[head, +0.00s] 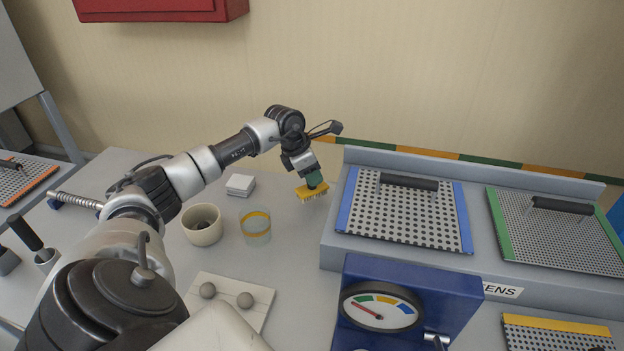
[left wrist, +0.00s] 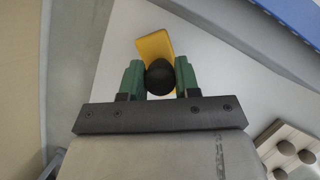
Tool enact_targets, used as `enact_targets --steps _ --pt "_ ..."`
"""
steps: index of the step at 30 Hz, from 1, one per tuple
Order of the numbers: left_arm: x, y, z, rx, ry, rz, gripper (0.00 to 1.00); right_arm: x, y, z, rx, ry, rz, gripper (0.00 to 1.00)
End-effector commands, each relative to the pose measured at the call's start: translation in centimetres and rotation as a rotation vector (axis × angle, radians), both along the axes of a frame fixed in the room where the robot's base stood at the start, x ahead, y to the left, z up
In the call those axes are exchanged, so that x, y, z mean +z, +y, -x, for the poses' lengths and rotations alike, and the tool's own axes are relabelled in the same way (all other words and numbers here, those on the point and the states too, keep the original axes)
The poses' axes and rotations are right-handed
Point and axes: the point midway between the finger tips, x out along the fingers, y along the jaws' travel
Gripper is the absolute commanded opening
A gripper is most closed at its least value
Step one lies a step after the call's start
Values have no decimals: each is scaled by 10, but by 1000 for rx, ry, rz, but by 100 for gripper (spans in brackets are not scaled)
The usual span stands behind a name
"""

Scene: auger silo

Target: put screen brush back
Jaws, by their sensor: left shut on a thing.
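The screen brush has a yellow head (head: 312,192) with pale bristles underneath. My left gripper (head: 315,180) is shut on the brush's handle and points downward at the back of the table, left of the screen rack. In the left wrist view the dark round handle end (left wrist: 159,77) sits between the green fingers of the gripper (left wrist: 160,80), with the yellow head (left wrist: 155,46) beyond it. I cannot tell whether the bristles touch the table. My right gripper is not in view.
A grey rack (head: 335,235) holds a blue-edged screen (head: 405,215) and a green-edged screen (head: 555,235). A blue gauge box (head: 420,275) stands in front. A cream bowl (head: 202,232), a banded glass (head: 255,238), white stacked pieces (head: 240,185) and a board with two balls (head: 245,287) stand left.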

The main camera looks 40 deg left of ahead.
Motion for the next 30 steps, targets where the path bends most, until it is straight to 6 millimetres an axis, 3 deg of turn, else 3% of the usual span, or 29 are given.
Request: enact_targets --steps 5,15,16,20,30 --pt "-24 0 0 0 2 1 9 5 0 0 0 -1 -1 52" --pt "-29 0 0 0 0 1 9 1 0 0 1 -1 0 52" --pt "-28 0 0 0 0 1 36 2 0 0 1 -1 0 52" --pt "-27 0 0 0 1 0 56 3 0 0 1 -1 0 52" --pt "-23 0 0 0 0 1 57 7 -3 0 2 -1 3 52"
